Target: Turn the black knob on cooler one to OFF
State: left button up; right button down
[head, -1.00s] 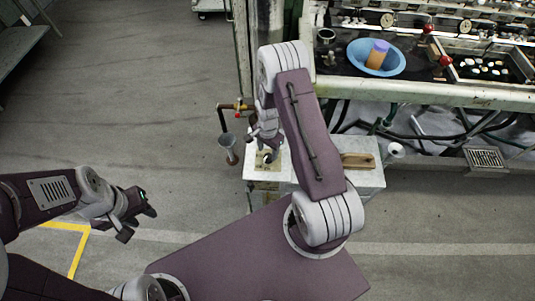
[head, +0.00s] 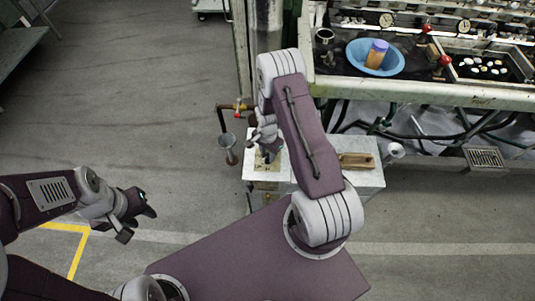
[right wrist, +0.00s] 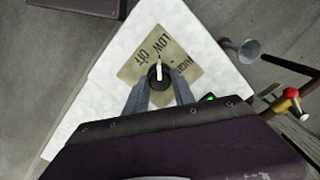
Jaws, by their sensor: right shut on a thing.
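The cooler (head: 282,172) is a white box with a tan label plate (right wrist: 190,47) on its top. The plate reads LOW, OFF and HIGH in the right wrist view. The black knob (right wrist: 153,78) stands on this plate and has a white pointer bar, which lies nearly upright in that view. The exact mark it points to is hard to tell. My right gripper (right wrist: 158,84) is shut on the knob, one finger on each side. It also shows in the head view (head: 266,154) above the plate. My left gripper (head: 138,224) is open and empty over the floor, far from the cooler.
A pipe with a brass valve and a grey funnel (head: 228,142) stands just left of the cooler. A tan wooden piece (head: 356,161) lies on the white top's right part. The reeling bench with a blue basin (head: 353,59) is behind.

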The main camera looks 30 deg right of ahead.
aim_at(268, 156)
jog(key=n, duration=0.4)
jog(key=shift+s+n, duration=0.1)
jog(key=shift+n, duration=2.1)
jog(key=c, duration=1.1)
grip_release()
jog(key=shift+o, duration=0.2)
notch_tip(268, 156, up, 9)
jog(key=shift+p, duration=0.3)
